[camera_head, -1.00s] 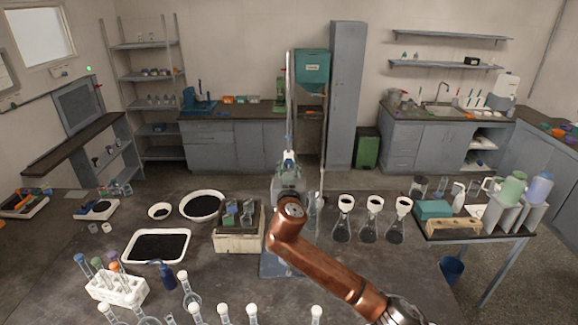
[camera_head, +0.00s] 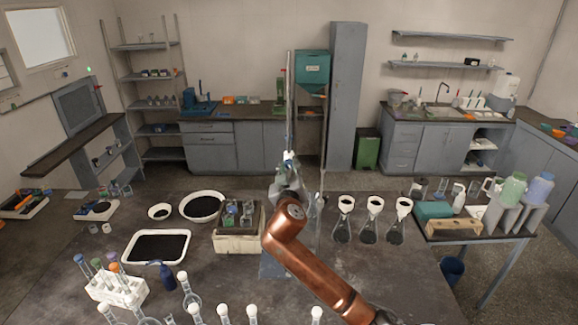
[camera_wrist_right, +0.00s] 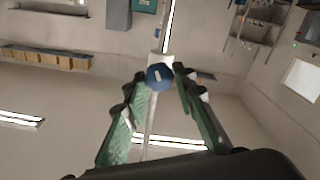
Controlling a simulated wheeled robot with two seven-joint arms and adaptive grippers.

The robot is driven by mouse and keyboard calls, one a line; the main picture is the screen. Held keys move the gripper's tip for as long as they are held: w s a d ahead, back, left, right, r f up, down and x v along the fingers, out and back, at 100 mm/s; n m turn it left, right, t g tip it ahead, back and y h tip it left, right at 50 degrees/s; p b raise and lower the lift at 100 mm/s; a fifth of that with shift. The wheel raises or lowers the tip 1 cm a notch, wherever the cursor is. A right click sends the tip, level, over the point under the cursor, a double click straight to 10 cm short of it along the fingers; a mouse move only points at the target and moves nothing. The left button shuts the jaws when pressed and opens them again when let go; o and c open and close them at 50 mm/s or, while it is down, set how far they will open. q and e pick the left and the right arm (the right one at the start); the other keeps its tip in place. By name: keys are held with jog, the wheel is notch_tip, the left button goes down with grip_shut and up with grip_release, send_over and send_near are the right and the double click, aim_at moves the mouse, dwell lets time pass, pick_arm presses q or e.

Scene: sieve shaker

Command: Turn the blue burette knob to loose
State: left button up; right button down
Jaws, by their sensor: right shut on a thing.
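The burette (camera_head: 290,100) is a tall thin tube standing upright near the middle of the front table. Its blue knob (camera_wrist_right: 160,77) shows in the right wrist view between the green-sided fingers of my right gripper (camera_wrist_right: 159,84), beside a white fitting on the tube. The gripper is shut on the knob, with its fingertips at either side of it. In the head view my orange-brown right arm and the grey gripper body (camera_head: 287,190) hide the knob and the lower burette. My left gripper is not in view.
Several flasks with white funnels (camera_head: 374,203) stand close to the right of my arm. A stand with small vials (camera_head: 239,243) is close to the left. A black-filled tray (camera_head: 187,236) and round-topped flasks (camera_head: 251,309) are further left and in front.

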jog(key=n+p, duration=0.3)
jog(key=n, duration=0.3)
jog(key=shift+a+n, duration=0.15)
jog(key=shift+n, duration=0.15)
jog(key=n+p, duration=0.2)
jog(key=n, duration=0.2)
jog(key=shift+p, duration=0.4)
jog(key=shift+f+n+p, duration=0.15)
jog(key=shift+n+p, duration=0.45)
jog(key=shift+n, duration=0.5)
jog(key=c, duration=2.7)
grip_release()
jog(key=shift+f, duration=0.1)
jog(key=shift+c, duration=0.2)
jog(key=o, duration=1.1)
jog(key=s, duration=1.2)
